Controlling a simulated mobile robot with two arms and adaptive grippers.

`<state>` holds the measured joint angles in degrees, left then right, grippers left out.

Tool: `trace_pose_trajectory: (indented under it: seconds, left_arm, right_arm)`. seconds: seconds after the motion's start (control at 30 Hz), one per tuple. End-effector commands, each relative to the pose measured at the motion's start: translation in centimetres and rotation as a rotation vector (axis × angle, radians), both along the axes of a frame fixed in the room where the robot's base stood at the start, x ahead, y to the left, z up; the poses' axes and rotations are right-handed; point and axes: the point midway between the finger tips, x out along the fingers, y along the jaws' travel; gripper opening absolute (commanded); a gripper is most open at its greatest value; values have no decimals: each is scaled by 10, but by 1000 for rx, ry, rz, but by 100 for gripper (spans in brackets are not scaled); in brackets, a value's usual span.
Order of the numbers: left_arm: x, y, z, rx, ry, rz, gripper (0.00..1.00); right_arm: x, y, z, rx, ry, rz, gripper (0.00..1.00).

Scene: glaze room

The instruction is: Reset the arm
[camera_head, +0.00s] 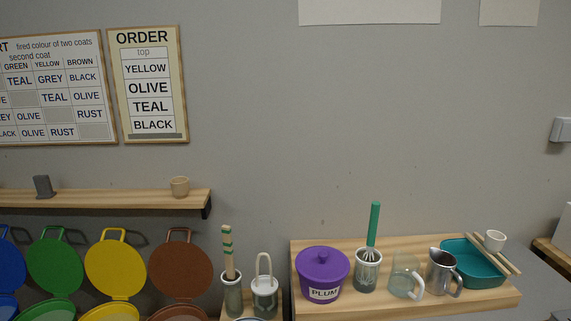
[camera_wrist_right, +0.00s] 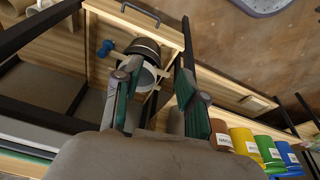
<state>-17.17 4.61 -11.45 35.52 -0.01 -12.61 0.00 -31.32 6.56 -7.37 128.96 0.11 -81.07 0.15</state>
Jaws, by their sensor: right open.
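My right gripper (camera_wrist_right: 157,72) shows in the right wrist view, its two fingers spread apart. Neither of my grippers shows in the head view, and my left gripper is in no view.
In the head view, a wooden stand (camera_head: 345,306) holds a purple PLUM pot (camera_head: 322,268), a whisk in a cup, a glass mug (camera_head: 403,277), a metal jug (camera_head: 440,272) and a teal tray (camera_head: 470,258). In the wrist view, coloured labelled containers (camera_wrist_right: 243,140) stand at right.

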Motion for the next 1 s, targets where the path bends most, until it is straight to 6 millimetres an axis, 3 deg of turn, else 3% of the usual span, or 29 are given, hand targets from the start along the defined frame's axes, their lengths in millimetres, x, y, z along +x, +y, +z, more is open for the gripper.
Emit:
trace_pose_trajectory:
  seconds: [0.17, 0.33, 0.47, 0.6, 0.7, 0.8, 1.0]
  left_arm:
    - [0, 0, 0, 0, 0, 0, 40]
    - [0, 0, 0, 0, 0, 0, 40]
    - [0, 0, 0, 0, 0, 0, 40]
    - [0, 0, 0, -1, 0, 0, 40]
    - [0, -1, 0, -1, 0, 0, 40]
    - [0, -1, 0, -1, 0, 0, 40]
    - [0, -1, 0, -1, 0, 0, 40]
  right_arm:
    - [2, 1, -69, -3, 33, 6, 41]
    - [-13, 0, -156, -7, 69, 14, 41]
    - [-44, -4, -228, -12, 103, 21, 41]
    - [-92, -12, -292, -16, 138, 29, 41]
    - [-129, -19, -323, -19, 159, 34, 41]
    - [-160, -25, -342, -22, 174, 39, 41]
    - [-191, -31, -356, -24, 187, 43, 41]
